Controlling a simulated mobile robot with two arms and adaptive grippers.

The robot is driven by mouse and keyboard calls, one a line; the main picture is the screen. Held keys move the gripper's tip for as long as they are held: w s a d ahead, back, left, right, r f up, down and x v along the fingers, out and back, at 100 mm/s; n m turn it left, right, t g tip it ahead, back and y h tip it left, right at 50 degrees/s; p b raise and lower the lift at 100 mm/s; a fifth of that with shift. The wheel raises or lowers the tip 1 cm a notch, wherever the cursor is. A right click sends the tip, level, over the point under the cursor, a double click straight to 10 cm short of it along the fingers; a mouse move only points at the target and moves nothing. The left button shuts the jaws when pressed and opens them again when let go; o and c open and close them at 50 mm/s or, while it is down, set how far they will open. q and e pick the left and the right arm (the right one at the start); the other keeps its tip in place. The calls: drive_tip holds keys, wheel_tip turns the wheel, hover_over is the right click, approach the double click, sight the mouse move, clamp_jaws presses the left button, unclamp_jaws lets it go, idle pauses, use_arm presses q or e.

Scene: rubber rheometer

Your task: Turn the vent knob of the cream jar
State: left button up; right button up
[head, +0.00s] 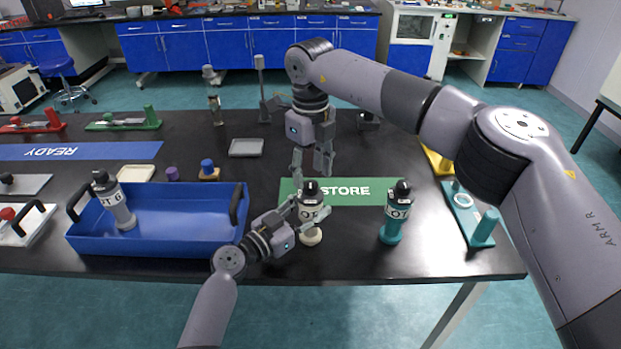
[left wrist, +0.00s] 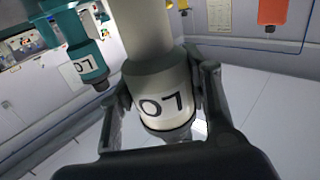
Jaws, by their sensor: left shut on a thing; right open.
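The cream jar (head: 311,236) has a black top (head: 310,187) and a white label with dark letters. My left gripper (head: 311,211) is shut around its upper body from the lower left. The jar looks upright; whether its base touches the table is not clear. In the left wrist view the cream jar (left wrist: 148,75) sits between my left fingers (left wrist: 165,100), and its top is mostly hidden. My right gripper (head: 312,171) is open and empty, pointing down above and behind the black top, apart from it.
A teal jar (head: 391,228) stands to the right; it also shows in the left wrist view (left wrist: 85,62). A blue tray (head: 185,243) with a grey jar (head: 117,201) lies left. The green STORE mat (head: 400,183) lies behind the cream jar. A teal stand (head: 482,229) is further right.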

sight(310, 189)
drive_tip(key=shift+f, duration=1.35)
drive_tip(key=shift+c, duration=0.3)
clamp_jaws()
